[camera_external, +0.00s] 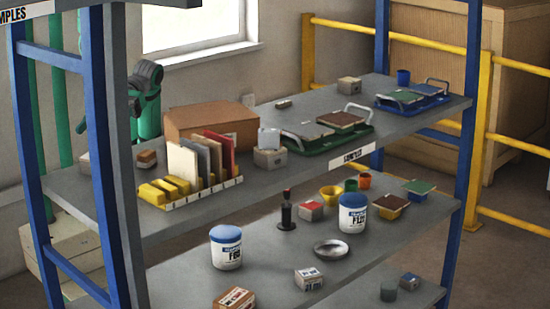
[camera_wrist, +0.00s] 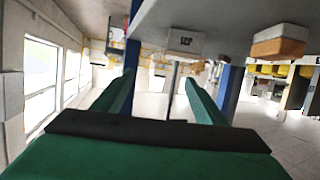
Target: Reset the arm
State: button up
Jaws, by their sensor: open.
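My gripper (camera_wrist: 159,78) shows in the wrist view as two green fingers spread apart with a dark bar across their base. Nothing is between the fingers. In the external view my green arm (camera_external: 148,115) stands behind the left part of the shelf, close to the wall. Its lower part is hidden by the shelf. The grey shelf board (camera_wrist: 225,14) runs along the top right of the wrist view, beside and beyond the fingers.
Tubs (camera_external: 226,257) and small blocks stand on the shelf below. Blue posts (camera_external: 28,130) and yellow rails (camera_external: 430,33) flank it. A window (camera_external: 192,22) is behind.

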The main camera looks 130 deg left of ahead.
jog(key=d, duration=0.2)
jog(key=s+d+h, duration=0.2)
jog(key=d, duration=0.1)
jog(key=shift+s+d+f, duration=0.15)
jog(key=shift+d+f, duration=0.15)
jog(key=shift+f, duration=0.05)
jog(key=s+d+f+n+t+h, duration=0.1)
jog(key=s+d+f+n+t, duration=0.25)
jog(key=s+f+t, duration=0.4)
jog(key=s+a+f+n+t+y, duration=0.1)
jog(key=a+f+n+t+y, duration=0.15)
jog(key=a+f+y, duration=0.4)
jog(key=s+a+f+n+t+y, duration=0.1)
jog(key=a+f+n+y, duration=0.25)
jog(key=a+f, duration=0.6)
jog(key=s+a+n+y, duration=0.2)
jog(key=s+a, duration=0.4)
jog(key=a, duration=0.3)
jog(key=s+a+n+y, duration=0.2)
jog(key=s+a+y, duration=0.2)
jog(key=s+a, duration=0.3)
jog(key=a, duration=0.3)
jog(key=shift+s+a+f, duration=0.15)
jog(key=shift+s+a, duration=0.05)
jog(key=shift+a, duration=0.1)
jog(key=shift+n, duration=0.25)
